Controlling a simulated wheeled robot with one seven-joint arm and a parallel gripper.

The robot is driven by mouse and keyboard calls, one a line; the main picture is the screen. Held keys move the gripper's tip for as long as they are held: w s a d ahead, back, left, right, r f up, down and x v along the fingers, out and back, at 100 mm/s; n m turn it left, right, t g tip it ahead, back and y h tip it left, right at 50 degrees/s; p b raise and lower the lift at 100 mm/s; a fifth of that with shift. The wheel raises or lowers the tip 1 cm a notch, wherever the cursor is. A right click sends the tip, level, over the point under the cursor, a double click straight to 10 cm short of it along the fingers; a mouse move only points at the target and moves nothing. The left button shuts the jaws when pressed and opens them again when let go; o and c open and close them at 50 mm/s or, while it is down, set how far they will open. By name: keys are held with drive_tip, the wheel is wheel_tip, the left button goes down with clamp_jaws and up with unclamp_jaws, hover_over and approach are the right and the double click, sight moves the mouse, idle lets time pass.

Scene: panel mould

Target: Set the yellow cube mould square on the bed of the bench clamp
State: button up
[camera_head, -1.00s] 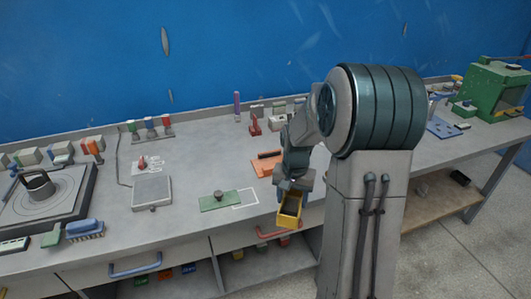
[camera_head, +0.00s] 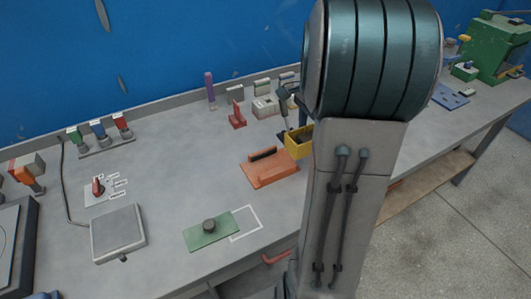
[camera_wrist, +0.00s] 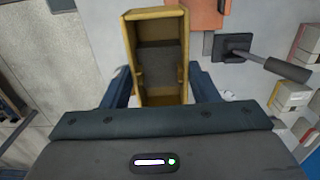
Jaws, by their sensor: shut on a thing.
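The yellow cube mould (camera_head: 298,145) is an open-topped box with a dark inside. In the head view it is over the bench, just right of an orange plate with a black bar (camera_head: 270,172). In the wrist view the mould (camera_wrist: 129,60) sits between the two blue fingers of my gripper (camera_wrist: 160,87), which is shut on it. The head view hides most of my gripper behind my arm. A black square base with a grey lever (camera_wrist: 232,45) is close beside the mould. I cannot tell for sure which fixture is the bench clamp.
A green plate with a dark knob (camera_head: 210,231) and a white outline (camera_head: 246,222) lie nearer the front edge. A grey scale-like plate (camera_head: 118,232) is at left. Pale blocks (camera_head: 265,107) and a red fixture (camera_head: 237,117) stand behind.

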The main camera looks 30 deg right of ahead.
drive_tip(key=shift+w+a+f+p, duration=0.35)
drive_tip(key=shift+w+a+f, duration=0.9)
drive_tip(key=shift+f, duration=0.5)
drive_tip(key=shift+w+a+f+p, duration=0.3)
drive_tip(key=shift+w+a+f, duration=0.7)
drive_tip(key=shift+a+f, duration=0.6)
drive_tip(key=shift+w+a+f+p, duration=0.35)
drive_tip(key=shift+w+a+f, duration=0.85)
drive_tip(key=shift+f, duration=0.65)
drive_tip(key=shift+f, duration=0.1)
drive_tip(key=o, duration=1.3)
drive_tip(key=shift+s, duration=0.1)
